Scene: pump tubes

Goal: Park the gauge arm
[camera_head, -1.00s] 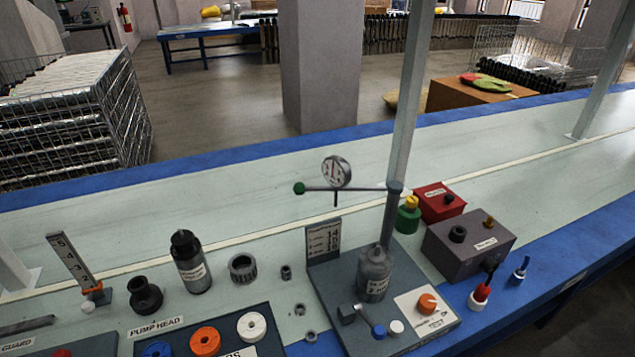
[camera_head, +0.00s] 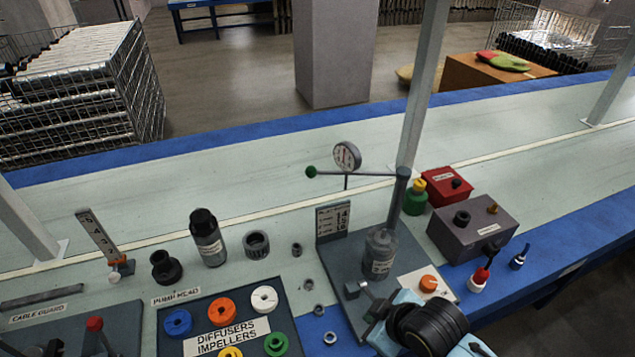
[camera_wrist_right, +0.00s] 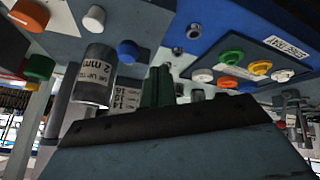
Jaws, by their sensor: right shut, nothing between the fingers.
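The gauge arm (camera_head: 372,174) is a thin grey bar reaching left from the top of an upright grey post (camera_head: 398,202). It has a green knob (camera_head: 311,172) at its free end and a round dial gauge (camera_head: 347,155) mounted near that end. A grey cylinder marked "UP TO 2 mm" (camera_wrist_right: 95,75) stands on the base plate beside the post. My right gripper (camera_head: 388,306) is low over the front of the base plate, apart from the gauge arm. Its dark green fingers (camera_wrist_right: 158,86) are together and empty in the right wrist view. My left gripper is not in view.
An upright scale card (camera_head: 333,220) stands behind the cylinder. An orange knob (camera_head: 429,283) lies right of it. A red box (camera_head: 448,187) and a grey box (camera_head: 472,229) stand right of the post. A tray of coloured rings (camera_head: 290,325) is at the left front.

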